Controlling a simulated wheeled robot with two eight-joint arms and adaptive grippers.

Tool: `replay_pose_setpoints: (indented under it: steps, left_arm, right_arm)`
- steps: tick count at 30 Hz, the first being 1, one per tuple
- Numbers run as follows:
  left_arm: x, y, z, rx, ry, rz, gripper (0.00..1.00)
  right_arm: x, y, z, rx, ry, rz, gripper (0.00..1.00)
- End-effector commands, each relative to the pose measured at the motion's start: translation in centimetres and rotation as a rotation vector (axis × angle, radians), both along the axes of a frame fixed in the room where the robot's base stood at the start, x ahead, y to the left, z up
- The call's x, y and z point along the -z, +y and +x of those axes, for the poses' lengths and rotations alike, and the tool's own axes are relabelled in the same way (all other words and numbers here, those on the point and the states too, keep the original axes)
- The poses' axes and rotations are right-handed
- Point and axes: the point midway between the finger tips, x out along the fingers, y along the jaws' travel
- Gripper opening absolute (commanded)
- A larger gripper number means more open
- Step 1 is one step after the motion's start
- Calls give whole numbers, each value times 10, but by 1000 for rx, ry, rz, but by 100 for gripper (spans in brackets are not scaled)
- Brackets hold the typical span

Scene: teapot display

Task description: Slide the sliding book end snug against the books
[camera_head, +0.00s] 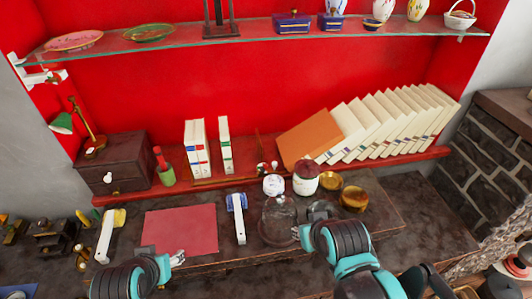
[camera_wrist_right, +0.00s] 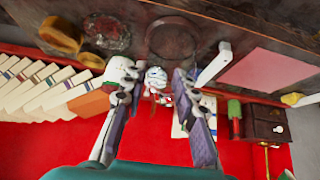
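A row of pale books (camera_head: 390,122) leans on the red shelf, with an orange book (camera_head: 308,138) tilted at its left end. It also shows in the right wrist view (camera_wrist_right: 94,103). A thin dark upright piece (camera_head: 258,147), possibly the sliding book end, stands on the shelf apart from the orange book. Upright white books (camera_head: 197,150) stand farther left. My right gripper (camera_head: 299,232) is over the counter in front of the shelf; the right wrist view (camera_wrist_right: 152,74) shows its fingers apart and empty. My left gripper (camera_head: 174,258) is low over the counter, its opening unclear.
A white jar (camera_head: 273,185), a dark-lidded jar (camera_head: 306,178), gold bowls (camera_head: 354,199) and a glass vessel (camera_head: 279,220) stand between my right gripper and the shelf. A red mat (camera_head: 181,230) and a blue-white handled tool (camera_head: 238,218) lie left. A glass shelf (camera_head: 260,32) hangs above.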

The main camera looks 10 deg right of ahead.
Motion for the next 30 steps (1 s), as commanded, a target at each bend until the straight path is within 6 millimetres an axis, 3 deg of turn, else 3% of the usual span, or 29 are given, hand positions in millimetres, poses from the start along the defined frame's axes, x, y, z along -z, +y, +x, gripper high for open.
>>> replay_pose_setpoints:
  steps: [5, 9, 15, 23, 30]
  left_arm:
    - [-13, 0, 0, 0, 0, 0, 49]
    - [-23, 0, 0, 0, 0, 0, 49]
    - [-36, 0, 0, 0, 0, 0, 49]
    - [-54, 0, 0, 0, 0, 0, 49]
    - [-69, 0, 0, 0, 0, 0, 49]
  right_arm:
    - [-45, 0, 48, -24, 71, -16, 29]
    - [-73, 0, 98, -52, 147, -32, 29]
    - [-89, -1, 175, -95, 255, -50, 29]
    - [-72, -1, 272, -153, 393, -67, 29]
    - [-22, -1, 341, -207, 516, -75, 29]
